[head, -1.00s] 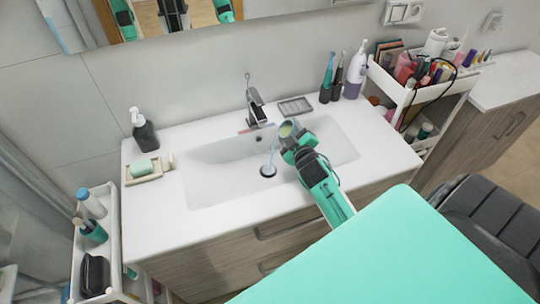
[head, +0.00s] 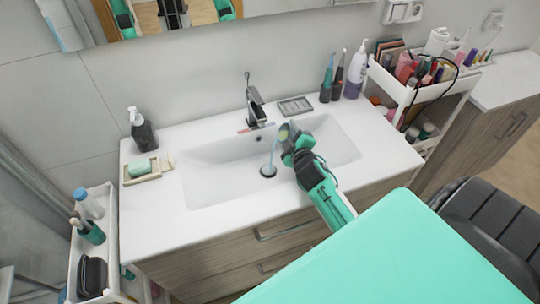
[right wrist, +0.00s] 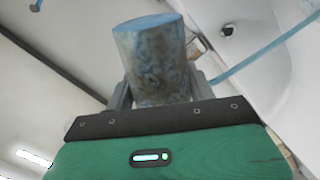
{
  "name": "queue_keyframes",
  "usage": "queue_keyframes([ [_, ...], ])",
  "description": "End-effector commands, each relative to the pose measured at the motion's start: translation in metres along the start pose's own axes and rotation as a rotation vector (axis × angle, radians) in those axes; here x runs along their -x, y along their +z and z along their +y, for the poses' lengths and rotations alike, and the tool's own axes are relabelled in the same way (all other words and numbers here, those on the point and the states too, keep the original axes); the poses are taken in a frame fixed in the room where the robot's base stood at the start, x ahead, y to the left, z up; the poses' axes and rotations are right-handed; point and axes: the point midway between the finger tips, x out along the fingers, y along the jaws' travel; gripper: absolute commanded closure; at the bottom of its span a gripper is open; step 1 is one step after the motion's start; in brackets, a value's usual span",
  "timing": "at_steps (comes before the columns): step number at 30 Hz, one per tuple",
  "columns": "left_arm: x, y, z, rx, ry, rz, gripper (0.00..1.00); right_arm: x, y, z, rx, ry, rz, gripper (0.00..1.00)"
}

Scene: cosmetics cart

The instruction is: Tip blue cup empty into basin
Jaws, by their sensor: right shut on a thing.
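My right gripper (head: 289,139) is over the right part of the white basin (head: 215,180), shut on the blue cup (head: 283,131). In the right wrist view the cup (right wrist: 155,62) is mottled blue-grey with a plain blue end, between the fingers (right wrist: 155,95). In the head view the cup is small and tilted, with a pale yellowish patch at its end. A thin light-blue strip (head: 273,155) runs from near the cup down towards the drain (head: 268,171). I cannot tell whether it is liquid or a stick. The cup's inside is not clear. My left gripper is outside the view.
The faucet (head: 256,105) stands behind the basin, with a thin pinkish-blue stick (head: 250,128) near it. A soap dispenser (head: 143,130) and soap dish (head: 141,170) are at left. Bottles (head: 356,72) stand at back right, and carts (head: 440,85) flank the counter.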

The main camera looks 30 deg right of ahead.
Motion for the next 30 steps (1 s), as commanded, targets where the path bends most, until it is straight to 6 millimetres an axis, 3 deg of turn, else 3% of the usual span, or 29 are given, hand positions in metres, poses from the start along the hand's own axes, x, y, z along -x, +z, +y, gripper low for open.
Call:
queue_keyframes([
  [30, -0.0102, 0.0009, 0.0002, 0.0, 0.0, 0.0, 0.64, -0.0013, 0.0029, -0.0088, 0.134, 0.001, -0.017, 0.74],
])
